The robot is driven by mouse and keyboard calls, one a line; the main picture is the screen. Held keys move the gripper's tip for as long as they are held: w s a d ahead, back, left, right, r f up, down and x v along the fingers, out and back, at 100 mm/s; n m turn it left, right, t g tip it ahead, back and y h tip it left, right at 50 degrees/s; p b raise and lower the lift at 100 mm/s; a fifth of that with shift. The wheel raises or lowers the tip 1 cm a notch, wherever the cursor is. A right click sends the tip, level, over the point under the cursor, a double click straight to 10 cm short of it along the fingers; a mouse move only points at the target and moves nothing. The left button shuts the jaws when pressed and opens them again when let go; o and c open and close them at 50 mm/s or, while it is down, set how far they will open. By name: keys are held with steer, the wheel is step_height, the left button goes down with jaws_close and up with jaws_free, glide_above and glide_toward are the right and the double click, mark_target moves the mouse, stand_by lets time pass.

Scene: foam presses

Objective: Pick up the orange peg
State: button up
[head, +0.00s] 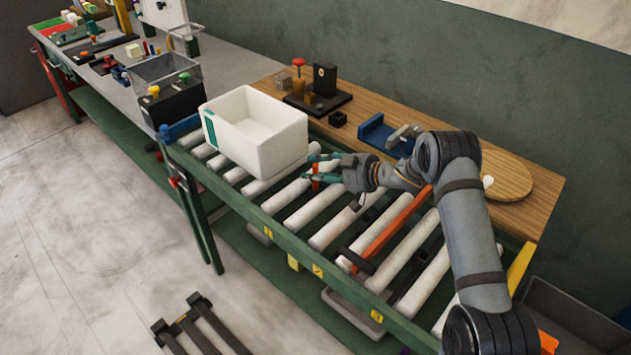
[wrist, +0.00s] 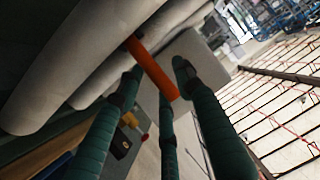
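The orange peg (head: 316,182) is a slim orange-red rod at my gripper, above the conveyor rollers and just in front of the white bin. In the wrist view the peg (wrist: 151,66) runs slantwise between my green fingers. My gripper (head: 316,168) has its fingers spread around the peg. In the wrist view my gripper (wrist: 157,75) shows gaps between its left and right fingertips and the peg. The peg's lower end in that view lies close to the middle finger; I cannot tell whether they touch. Whether the peg rests on a roller is unclear.
The white bin (head: 282,154) stands on the rollers (head: 328,200) beside my gripper. An orange bar (head: 385,232) lies along the rollers to the right. A wooden bench (head: 395,112) behind holds a black press (head: 324,82) and a blue holder (head: 377,132).

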jaws_close()
stand_by(0.3)
steer(key=shift+r, duration=0.2)
